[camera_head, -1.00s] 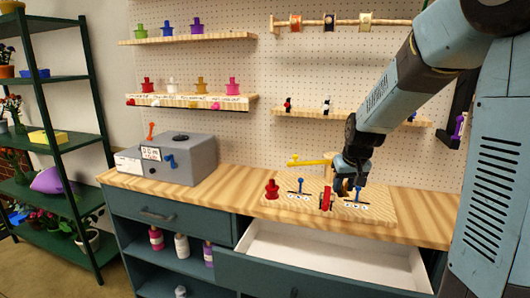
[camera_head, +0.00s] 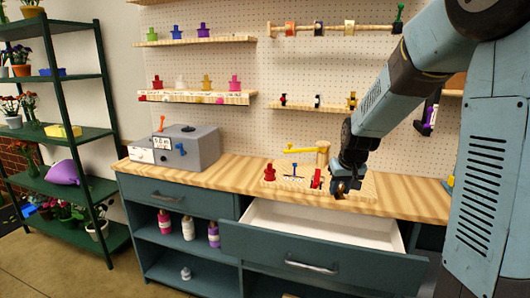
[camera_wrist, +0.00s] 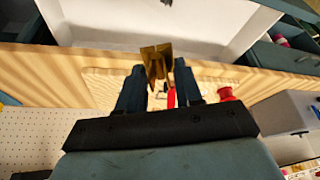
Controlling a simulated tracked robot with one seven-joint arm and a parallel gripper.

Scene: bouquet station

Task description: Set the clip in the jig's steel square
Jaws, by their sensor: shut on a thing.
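My gripper (camera_head: 340,190) is shut on a small gold clip (camera_wrist: 155,60). In the wrist view the clip stands between the two dark fingertips and sticks out past them. In the head view my gripper is at the right front part of the jig board (camera_head: 295,184), close to the counter's front edge. The jig carries a red piece (camera_head: 269,173), a red clamp (camera_head: 316,179), a blue lever (camera_head: 294,168) and a yellow arm (camera_head: 303,150). My gripper and wrist cover the jig's right part. I cannot make out the steel square.
An open, empty white drawer (camera_head: 325,226) juts out below the counter (camera_head: 228,172), in front of the jig. A grey box (camera_head: 188,146) stands on the counter at left. Pegboard shelves (camera_head: 200,97) with small coloured pieces hang behind. Clear counter lies right of the jig.

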